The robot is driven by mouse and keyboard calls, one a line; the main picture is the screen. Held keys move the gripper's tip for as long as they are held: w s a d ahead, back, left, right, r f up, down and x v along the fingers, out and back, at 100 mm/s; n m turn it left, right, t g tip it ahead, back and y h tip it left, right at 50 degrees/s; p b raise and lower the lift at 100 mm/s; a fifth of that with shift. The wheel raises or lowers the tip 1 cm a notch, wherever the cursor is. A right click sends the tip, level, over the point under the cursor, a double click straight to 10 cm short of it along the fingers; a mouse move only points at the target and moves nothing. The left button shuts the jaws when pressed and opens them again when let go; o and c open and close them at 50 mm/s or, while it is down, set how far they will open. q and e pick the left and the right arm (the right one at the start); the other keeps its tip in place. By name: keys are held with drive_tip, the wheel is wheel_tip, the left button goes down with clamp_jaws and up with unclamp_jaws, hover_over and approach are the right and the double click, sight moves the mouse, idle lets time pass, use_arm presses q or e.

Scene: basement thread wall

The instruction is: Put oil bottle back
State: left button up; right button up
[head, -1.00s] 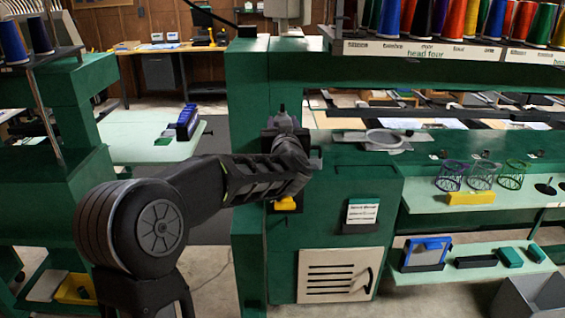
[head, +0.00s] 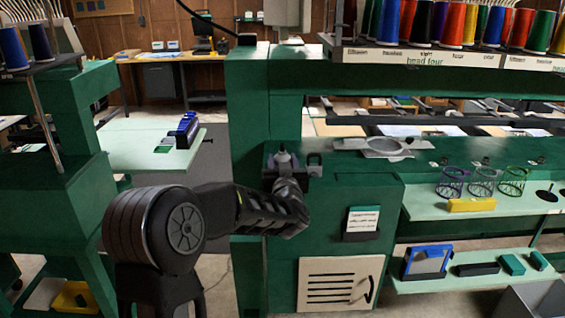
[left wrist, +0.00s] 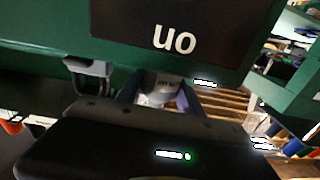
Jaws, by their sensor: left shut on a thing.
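The oil bottle (head: 283,159) shows as a small grey, pointed top above my left gripper (head: 287,178) in the head view. It stands out against the top of the green machine column, near its front edge. My left gripper is shut on it; the arm and gripper hide the bottle's lower part. In the left wrist view the pale bottle (left wrist: 160,90) sits between the two fingers of my left gripper (left wrist: 158,97). I cannot tell whether the bottle's bottom touches anything. My right gripper is not in view.
A grey bracket (head: 314,165) is just right of the gripper. Wire baskets and a yellow block (head: 471,205) occupy the right shelf. A dark panel (left wrist: 180,28) with white lettering is close in the left wrist view.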

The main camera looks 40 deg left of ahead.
use_arm(q)
drive_tip(key=shift+f, duration=0.15)
drive_tip(key=o, duration=1.4)
drive_tip(key=shift+r, duration=0.25)
drive_tip(key=shift+s+d+f, duration=0.1)
drive_tip(key=shift+s+d, duration=0.1)
drive_tip(key=shift+s, duration=0.05)
drive_tip(key=b+v, duration=0.1)
drive_tip(key=v, duration=1)
drive_tip(key=shift+s+d, duration=0.2)
